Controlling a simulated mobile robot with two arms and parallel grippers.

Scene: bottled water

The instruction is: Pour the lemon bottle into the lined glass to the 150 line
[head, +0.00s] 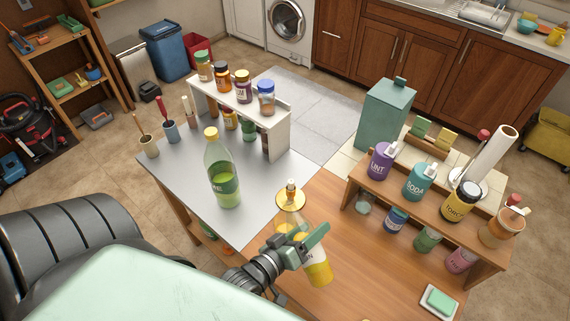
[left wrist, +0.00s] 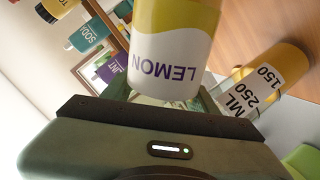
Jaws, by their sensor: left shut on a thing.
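In the left wrist view the LEMON label (left wrist: 164,65) appears upside down, close to the jaws. The lined glass (left wrist: 268,83) shows to the right of it there, with 250 and 150 marks and yellow at its lower end. My right gripper is not in view.
A green bottle (head: 223,172) stands on the grey table part, before a white rack (head: 278,135) of jars. A wooden shelf (head: 432,207) with labelled containers stands at the right, near a teal canister (head: 384,118) and a soap dish (head: 440,302). The front wooden tabletop is mostly clear.

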